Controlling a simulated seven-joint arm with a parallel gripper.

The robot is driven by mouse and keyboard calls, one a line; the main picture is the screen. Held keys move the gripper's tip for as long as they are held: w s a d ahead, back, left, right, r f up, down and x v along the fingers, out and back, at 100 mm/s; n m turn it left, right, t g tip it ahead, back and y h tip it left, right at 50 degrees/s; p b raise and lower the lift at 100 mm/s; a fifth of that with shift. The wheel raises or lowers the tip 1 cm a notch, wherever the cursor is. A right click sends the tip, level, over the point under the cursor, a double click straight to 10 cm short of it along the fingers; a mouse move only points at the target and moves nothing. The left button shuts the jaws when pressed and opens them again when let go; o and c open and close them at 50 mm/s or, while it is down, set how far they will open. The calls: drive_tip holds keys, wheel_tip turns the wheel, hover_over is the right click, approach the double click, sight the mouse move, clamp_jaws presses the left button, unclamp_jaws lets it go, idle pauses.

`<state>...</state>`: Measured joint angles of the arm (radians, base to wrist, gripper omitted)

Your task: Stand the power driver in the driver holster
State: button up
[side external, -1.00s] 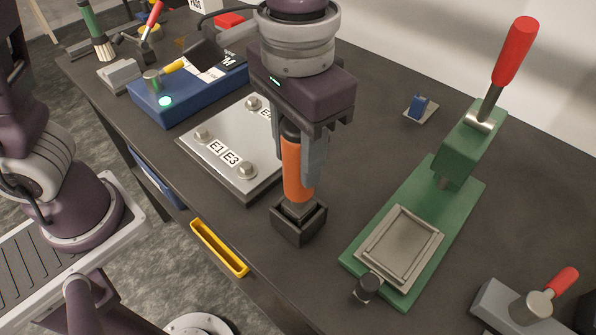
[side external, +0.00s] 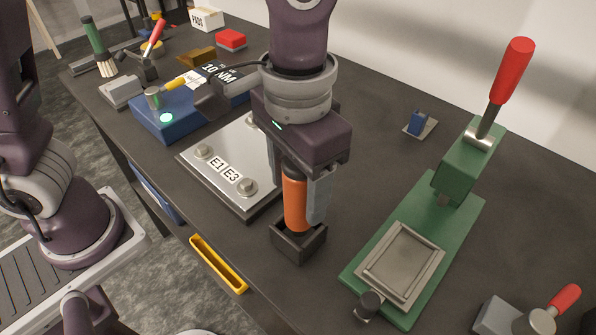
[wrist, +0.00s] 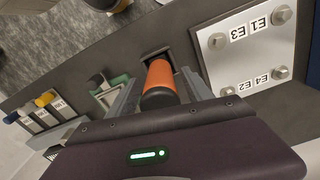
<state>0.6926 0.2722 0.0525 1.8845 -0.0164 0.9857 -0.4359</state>
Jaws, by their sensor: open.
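The power driver (side external: 295,203) has an orange body. It stands upright with its lower end inside the driver holster (side external: 298,248), a dark square open-topped box near the bench's front edge. In the wrist view the orange driver (wrist: 160,82) runs into the dark holster (wrist: 155,54). My gripper (side external: 304,208) is open, with its fingers on either side of the driver's upper body. The wrist view shows a finger on each side of the driver. The driver's top is hidden under my gripper in the side view.
A steel plate marked E1 E3 (side external: 238,165) lies left of the holster. A green press (side external: 415,250) with a red lever stands to the right. A yellow tray (side external: 218,264) hangs at the front edge. A blue box (side external: 175,115) is farther back.

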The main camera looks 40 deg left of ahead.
wheel_tip(320, 180, up, 12)
drive_tip(key=shift+r, duration=0.1)
drive_tip(key=s+a+f+t, duration=0.1)
drive_tip(key=s+a+t, duration=0.1)
drive_tip(key=a, duration=0.4)
drive_tip(key=s+a+f+n+t, duration=0.1)
drive_tip(key=s+a+f, duration=0.1)
drive_tip(key=s+a, duration=0.2)
drive_tip(key=s+a+f+n+t, duration=0.1)
drive_tip(key=s+a+f+t, duration=0.1)
drive_tip(key=a, duration=0.7)
drive_tip(key=shift+s+a+t, duration=0.2)
drive_tip(key=shift+s+t, duration=0.1)
drive_tip(key=shift+s, duration=0.25)
drive_tip(key=shift+f, duration=0.1)
